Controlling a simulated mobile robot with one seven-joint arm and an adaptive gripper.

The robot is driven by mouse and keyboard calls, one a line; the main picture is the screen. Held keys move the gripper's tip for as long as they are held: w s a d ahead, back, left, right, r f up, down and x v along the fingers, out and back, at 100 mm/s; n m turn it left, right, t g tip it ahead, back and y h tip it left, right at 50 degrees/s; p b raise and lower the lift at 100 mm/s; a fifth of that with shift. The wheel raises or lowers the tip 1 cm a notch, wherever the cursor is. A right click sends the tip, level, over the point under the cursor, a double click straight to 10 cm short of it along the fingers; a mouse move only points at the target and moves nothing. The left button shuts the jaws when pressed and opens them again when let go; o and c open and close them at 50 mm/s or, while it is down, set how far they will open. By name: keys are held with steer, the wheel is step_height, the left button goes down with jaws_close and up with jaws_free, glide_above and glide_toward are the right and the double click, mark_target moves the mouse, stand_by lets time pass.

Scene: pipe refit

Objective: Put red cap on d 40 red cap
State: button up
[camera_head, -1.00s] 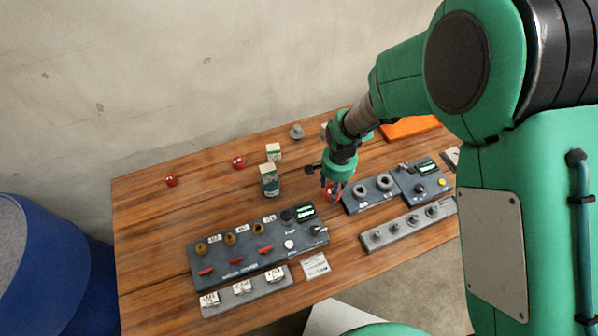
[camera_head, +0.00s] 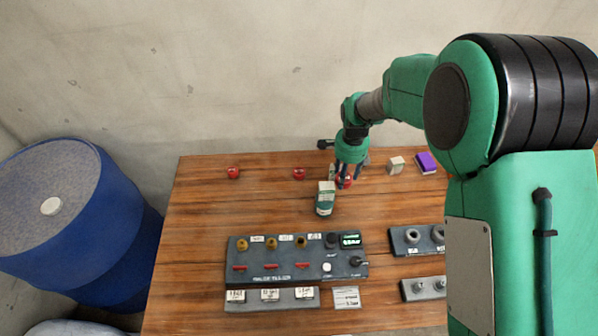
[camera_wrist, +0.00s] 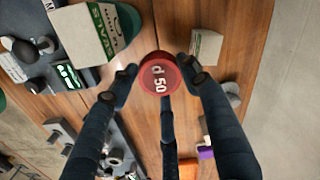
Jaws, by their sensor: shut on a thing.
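My gripper (camera_head: 347,172) is over the back part of the wooden table, just behind and right of a green-and-white box. It is shut on a red cap (camera_head: 344,182). In the wrist view this red cap (camera_wrist: 157,75) shows the label "d 50" and sits between the fingertips of my gripper (camera_wrist: 158,82). Two other red caps, a middle one (camera_head: 299,174) and a left one (camera_head: 233,173), stand apart near the back edge. Their labels are too small to read. I cannot tell how high the held cap is above the table.
The green-and-white box (camera_head: 325,199) stands close in front of my gripper. A small pale box (camera_head: 396,165) and a purple item (camera_head: 426,163) lie to the right. A dark control panel (camera_head: 297,260) lies in front. A blue barrel (camera_head: 80,225) stands left of the table.

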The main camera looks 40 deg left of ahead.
step_height(320, 180, up, 4)
glide_above(299, 171)
steer(key=shift+b, duration=0.3)
steer(key=shift+f+b, duration=0.6)
steer(key=shift+f, duration=2.55)
steer(key=shift+f, duration=0.1)
steer(key=shift+f+b, duration=0.35)
steer(key=shift+f, duration=1.4)
steer(key=shift+f, duration=0.65)
steer(key=o, duration=1)
steer(key=shift+o, duration=0.2)
